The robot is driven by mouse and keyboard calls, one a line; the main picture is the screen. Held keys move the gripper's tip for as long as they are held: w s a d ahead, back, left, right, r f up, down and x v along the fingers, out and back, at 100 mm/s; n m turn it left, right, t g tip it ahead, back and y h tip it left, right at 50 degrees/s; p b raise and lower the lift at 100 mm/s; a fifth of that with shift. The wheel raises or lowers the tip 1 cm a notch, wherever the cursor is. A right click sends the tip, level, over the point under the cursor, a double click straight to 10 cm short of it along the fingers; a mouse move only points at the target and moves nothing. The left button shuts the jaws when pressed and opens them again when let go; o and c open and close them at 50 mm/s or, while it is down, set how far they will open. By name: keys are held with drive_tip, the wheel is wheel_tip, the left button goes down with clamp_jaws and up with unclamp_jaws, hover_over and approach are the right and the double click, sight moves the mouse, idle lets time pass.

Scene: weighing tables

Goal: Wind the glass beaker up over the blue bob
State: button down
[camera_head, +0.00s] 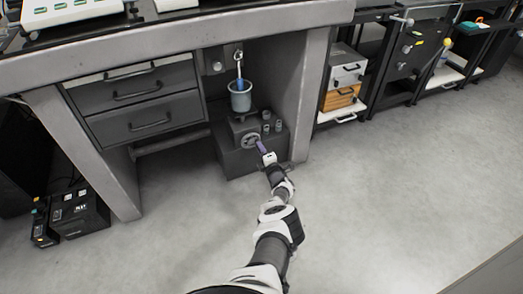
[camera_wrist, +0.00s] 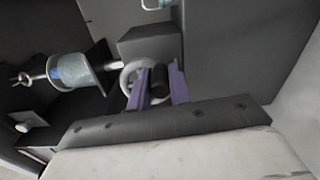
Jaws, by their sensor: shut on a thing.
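The glass beaker (camera_head: 240,102) stands upright on a dark jack (camera_head: 249,124) under the table. The blue bob (camera_head: 239,84) hangs from a hook above, and its lower part shows at the beaker's mouth. In the wrist view the picture is turned sideways; the beaker (camera_wrist: 84,72) shows blue through the glass near its rim. The jack's pale handwheel (camera_head: 250,140) faces me. My gripper (camera_head: 261,147) is at this wheel, and its purple fingers (camera_wrist: 162,88) are shut on the wheel's black handle (camera_wrist: 160,80), which shows between them.
Grey drawers (camera_head: 145,100) are on the left, a table leg (camera_head: 303,100) on the right. A black case (camera_head: 80,212) lies on the floor at left. The floor in front is clear.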

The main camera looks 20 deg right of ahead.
drive_tip(key=c, duration=1.3)
unclamp_jaws()
drive_tip(key=shift+s, duration=0.1)
drive_tip(key=shift+s+r+p, duration=0.1)
drive_tip(key=shift+s+p, duration=0.15)
drive_tip(key=shift+p, duration=0.15)
drive_tip(key=shift+s+d+p, duration=0.15)
drive_tip(key=shift+s+p, duration=2.2)
drive_tip(key=shift+s, duration=0.95)
drive_tip(key=shift+s+d+p, duration=0.1)
drive_tip(key=shift+s+p, duration=2.25)
drive_tip(key=shift+s, duration=0.95)
